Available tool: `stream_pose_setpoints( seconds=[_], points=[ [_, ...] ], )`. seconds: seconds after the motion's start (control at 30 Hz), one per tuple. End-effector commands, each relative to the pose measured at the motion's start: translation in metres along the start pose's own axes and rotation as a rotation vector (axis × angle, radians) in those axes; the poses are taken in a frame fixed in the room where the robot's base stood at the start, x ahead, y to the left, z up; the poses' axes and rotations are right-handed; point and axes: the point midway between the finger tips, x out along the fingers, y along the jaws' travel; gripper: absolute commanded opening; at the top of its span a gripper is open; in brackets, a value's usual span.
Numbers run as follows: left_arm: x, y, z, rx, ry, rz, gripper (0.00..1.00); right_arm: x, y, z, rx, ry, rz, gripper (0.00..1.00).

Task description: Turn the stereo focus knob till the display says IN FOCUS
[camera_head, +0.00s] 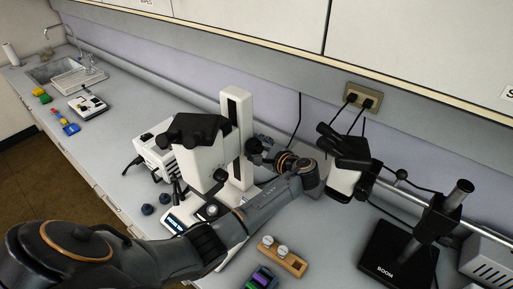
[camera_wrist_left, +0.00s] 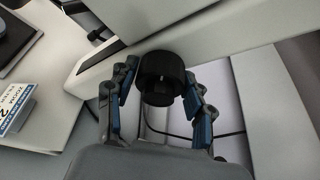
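The stereo microscope (camera_head: 207,160) stands on the bench in the middle of the head view, with a white column and black eyepieces. Its small lit display (camera_head: 175,223) is on the base; its text is too small to read surely. The black focus knob (camera_wrist_left: 160,76) shows in the left wrist view, beside the white body. My left gripper (camera_wrist_left: 161,82) has one finger on each side of the knob, and the fingertips appear to touch it. In the head view my left gripper (camera_head: 268,156) reaches the column from the right; its fingertips are partly hidden. My right gripper is not in view.
A boom-stand microscope (camera_head: 345,165) with a black base (camera_head: 398,262) stands close on the right. A wooden block (camera_head: 283,256) with white-topped pieces and a dark device (camera_head: 260,279) lie in front. Two dark knobs (camera_head: 155,204) lie left of the display.

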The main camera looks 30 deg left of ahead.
Motion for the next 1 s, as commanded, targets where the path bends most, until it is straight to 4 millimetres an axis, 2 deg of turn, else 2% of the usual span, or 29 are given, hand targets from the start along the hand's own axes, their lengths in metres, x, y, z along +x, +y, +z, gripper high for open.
stream_pose_setpoints(
  seconds=[0.03,0.1,0.13,0.47,1.0],
  points=[
    [0.000,0.000,0.000,0.000,0.000,0.000,0.34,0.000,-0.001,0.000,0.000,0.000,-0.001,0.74],
    [0.000,0.000,0.000,0.000,0.000,0.000,0.20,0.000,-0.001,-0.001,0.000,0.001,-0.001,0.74],
    [0.000,0.000,0.000,0.000,0.000,0.000,0.17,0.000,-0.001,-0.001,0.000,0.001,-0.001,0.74],
    [0.000,0.002,-0.001,-0.044,0.000,-0.019,0.16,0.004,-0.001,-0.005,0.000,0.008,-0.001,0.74],
    [0.001,0.003,-0.004,-0.362,0.002,-0.151,0.16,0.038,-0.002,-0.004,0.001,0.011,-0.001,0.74]
  ],
)
